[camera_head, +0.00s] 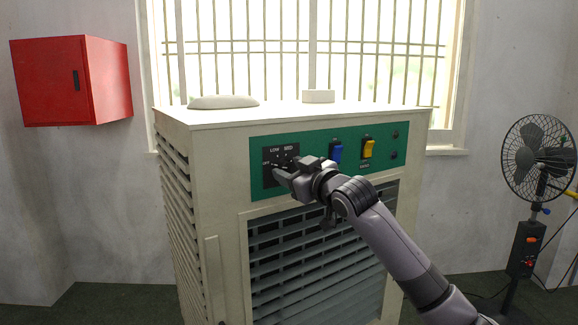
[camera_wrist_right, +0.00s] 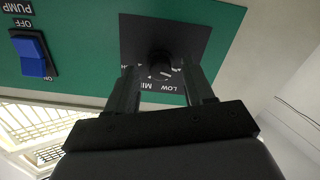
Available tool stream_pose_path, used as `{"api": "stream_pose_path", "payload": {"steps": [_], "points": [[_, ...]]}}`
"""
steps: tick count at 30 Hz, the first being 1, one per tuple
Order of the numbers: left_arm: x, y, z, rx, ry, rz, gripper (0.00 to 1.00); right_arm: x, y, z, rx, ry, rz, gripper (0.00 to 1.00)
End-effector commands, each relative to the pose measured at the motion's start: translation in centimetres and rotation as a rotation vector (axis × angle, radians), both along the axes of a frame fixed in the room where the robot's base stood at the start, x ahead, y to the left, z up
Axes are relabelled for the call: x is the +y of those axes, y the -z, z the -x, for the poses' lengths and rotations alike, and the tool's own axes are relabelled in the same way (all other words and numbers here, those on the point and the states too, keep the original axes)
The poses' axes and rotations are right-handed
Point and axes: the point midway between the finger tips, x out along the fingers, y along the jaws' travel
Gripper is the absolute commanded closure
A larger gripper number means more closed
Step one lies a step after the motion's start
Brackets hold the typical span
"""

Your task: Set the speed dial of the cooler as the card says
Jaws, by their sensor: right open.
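The cooler (camera_head: 185,117) is a cream cabinet with a green control panel (camera_head: 312,148). The black speed dial plate (camera_head: 268,155) is at the panel's left, with OFF, LOW and MID readable; my gripper covers its lower right part. In the right wrist view, upside down, the dark round knob (camera_wrist_right: 160,62) stands on that plate. My right gripper (camera_head: 281,172) is at the dial. Its open fingers also show in the wrist view (camera_wrist_right: 163,82), one on each side of the knob's line; contact cannot be told. The knob's pointer is unclear. I see no card. My left gripper is not in view.
A blue switch (camera_head: 336,152), marked PUMP in the wrist view, and a yellow switch (camera_head: 368,148) sit right of the dial. Grey louvres (camera_head: 290,270) lie below the panel. A red wall box (camera_head: 70,80) is at left, a standing fan (camera_head: 540,158) at right.

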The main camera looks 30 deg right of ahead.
Motion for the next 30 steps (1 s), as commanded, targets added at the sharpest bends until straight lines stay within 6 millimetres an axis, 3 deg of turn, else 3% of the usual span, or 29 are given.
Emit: {"api": "stream_pose_path", "payload": {"steps": [6, 15, 20, 30], "points": [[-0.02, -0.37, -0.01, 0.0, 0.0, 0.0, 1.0, -0.01, -0.06, -1.16, -0.001, 0.0, 0.001, 0.47], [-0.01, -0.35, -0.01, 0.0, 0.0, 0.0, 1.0, -0.01, 0.04, -1.28, 0.0, 0.0, 0.001, 0.47], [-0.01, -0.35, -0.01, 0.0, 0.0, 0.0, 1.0, 0.0, 0.04, -1.27, 0.0, 0.0, 0.001, 1.0], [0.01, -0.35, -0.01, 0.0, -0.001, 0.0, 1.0, 0.02, 0.07, -1.26, -0.001, 0.0, -0.031, 1.0]]}}
